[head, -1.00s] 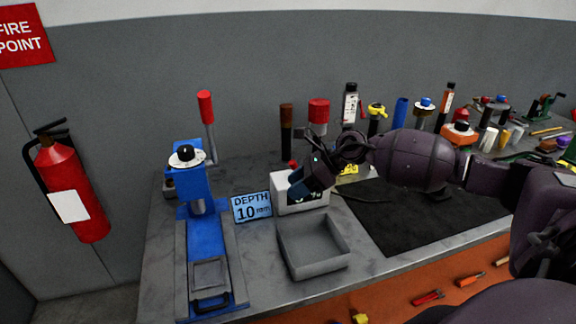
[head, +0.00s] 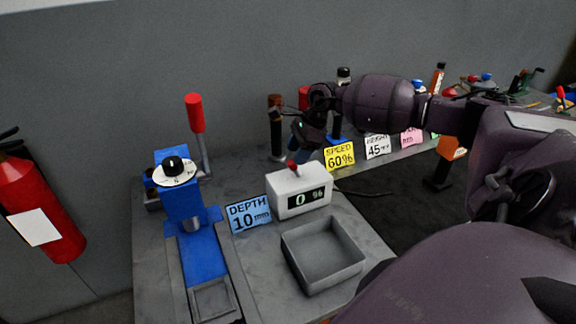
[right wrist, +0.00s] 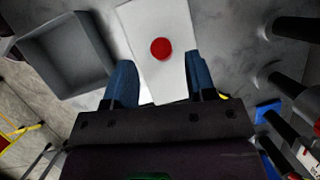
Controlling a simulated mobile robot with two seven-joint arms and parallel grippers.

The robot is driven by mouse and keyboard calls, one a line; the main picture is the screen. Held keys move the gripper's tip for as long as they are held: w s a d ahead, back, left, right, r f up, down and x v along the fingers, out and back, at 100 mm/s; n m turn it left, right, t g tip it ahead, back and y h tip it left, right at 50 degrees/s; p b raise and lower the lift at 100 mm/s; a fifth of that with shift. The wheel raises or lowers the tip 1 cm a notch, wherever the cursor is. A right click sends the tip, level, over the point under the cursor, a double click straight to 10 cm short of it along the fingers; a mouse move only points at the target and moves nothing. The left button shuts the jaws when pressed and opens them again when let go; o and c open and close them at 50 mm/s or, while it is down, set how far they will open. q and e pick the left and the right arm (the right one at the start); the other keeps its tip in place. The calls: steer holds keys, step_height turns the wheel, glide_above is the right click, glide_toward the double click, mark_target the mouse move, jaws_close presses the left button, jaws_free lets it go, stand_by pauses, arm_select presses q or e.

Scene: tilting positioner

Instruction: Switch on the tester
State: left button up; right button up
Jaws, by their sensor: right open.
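In the right wrist view the white top (right wrist: 150,20) lies below my gripper, with the round red tip (right wrist: 161,48) between the fingers' lines. My right gripper (head: 298,148) is open and empty, above the tester, its blue fingers (right wrist: 159,80) apart on either side of the red tip. Whether the fingers reach down to the switch's height is hard to tell. My left gripper is not in view.
A grey open tray (head: 323,286) stands in front of the tester. A blue press (head: 183,205) with a red-knobbed lever (head: 195,115) and a DEPTH 10 mm card (head: 249,214) are at the left. Upright tools and a SPEED 60% card (head: 339,157) stand behind and right.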

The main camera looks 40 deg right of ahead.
mark_target(295, 169)
steer(key=x, duration=0.4)
steer(key=shift+w+a+f, duration=0.1)
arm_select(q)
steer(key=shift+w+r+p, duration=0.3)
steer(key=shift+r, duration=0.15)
arm_select(e)
steer(key=shift+x, duration=0.95)
steer(key=shift+c, duration=0.5)
